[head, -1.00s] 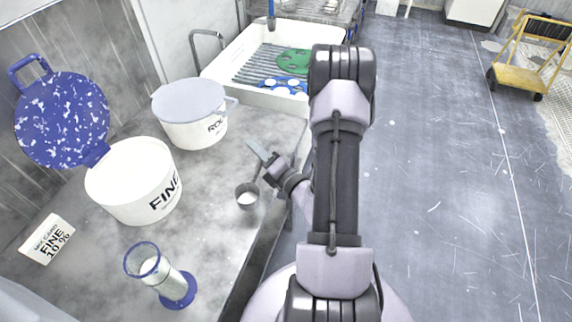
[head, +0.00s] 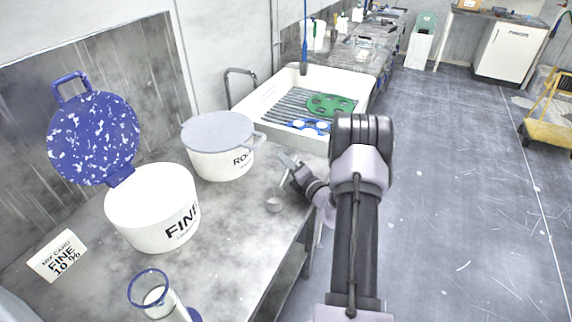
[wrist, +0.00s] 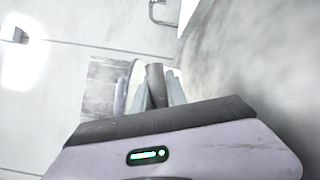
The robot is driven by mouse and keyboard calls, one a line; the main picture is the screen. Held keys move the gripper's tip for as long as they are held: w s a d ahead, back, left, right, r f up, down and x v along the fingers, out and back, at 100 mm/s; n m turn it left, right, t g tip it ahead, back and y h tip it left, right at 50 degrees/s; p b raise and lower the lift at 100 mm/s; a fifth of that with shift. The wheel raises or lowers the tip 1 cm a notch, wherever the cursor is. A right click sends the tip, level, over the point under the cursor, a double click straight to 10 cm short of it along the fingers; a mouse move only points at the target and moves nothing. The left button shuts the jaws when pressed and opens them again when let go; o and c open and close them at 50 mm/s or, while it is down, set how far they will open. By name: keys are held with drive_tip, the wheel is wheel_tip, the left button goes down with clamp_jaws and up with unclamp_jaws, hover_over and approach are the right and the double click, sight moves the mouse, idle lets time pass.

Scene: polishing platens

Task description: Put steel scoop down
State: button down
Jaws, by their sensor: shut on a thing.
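My gripper (head: 291,166) is shut on the handle of the steel scoop (head: 275,204), over the right part of the grey worktop (head: 225,215). The scoop's small round cup hangs below the jaws, close to the worktop near its right edge. I cannot tell whether the cup touches the surface. In the wrist view the dark scoop handle (wrist: 155,85) stands between the two pale fingers; the cup is not seen there.
An open white FINE tub (head: 150,215) with a speckled blue lid and a lidded white tub (head: 218,160) stand left of the gripper. A blue-rimmed clear cylinder (head: 152,292) is nearer. A white sink (head: 270,90) holds green and blue discs. Bare worktop lies around the scoop.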

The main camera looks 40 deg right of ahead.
drive_tip(key=shift+f, duration=0.15)
drive_tip(key=c, duration=1.3)
unclamp_jaws()
drive_tip(key=shift+c, duration=0.2)
